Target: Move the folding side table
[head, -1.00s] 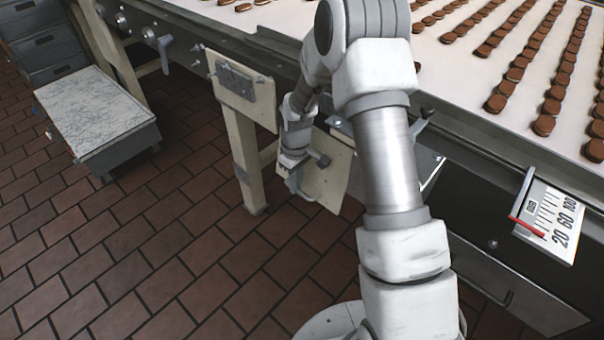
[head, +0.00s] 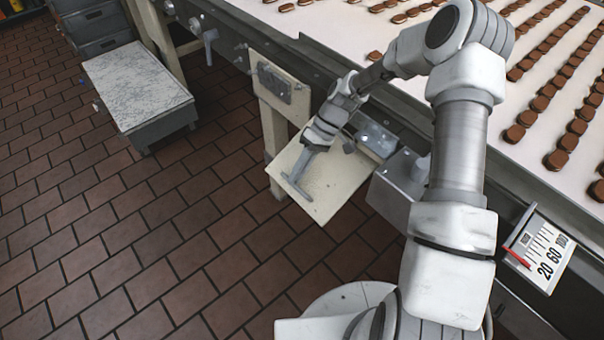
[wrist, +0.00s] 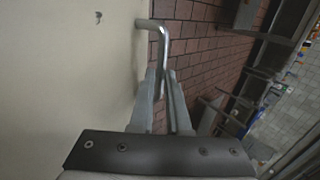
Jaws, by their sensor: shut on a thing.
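The folding side table is a cream panel (head: 335,181) on the side of the long conveyor, in the middle of the head view. It is raised, with its top face showing; I cannot tell whether it is fully level. A grey metal bar handle (head: 286,181) sits near its outer edge. My gripper (head: 299,182) is shut on this handle. In the wrist view the bent handle (wrist: 164,38) runs between the fingers of my gripper (wrist: 166,78), beside the pale panel face (wrist: 65,75). The panel's underside and its support are hidden.
The conveyor (head: 330,28) carries rows of brown biscuits along the back and right. A low grey cart with a marbled top (head: 135,85) stands at the left. A scale plate with a red pointer (head: 540,250) is at the right. Brick-tiled floor (head: 150,235) is clear at left front.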

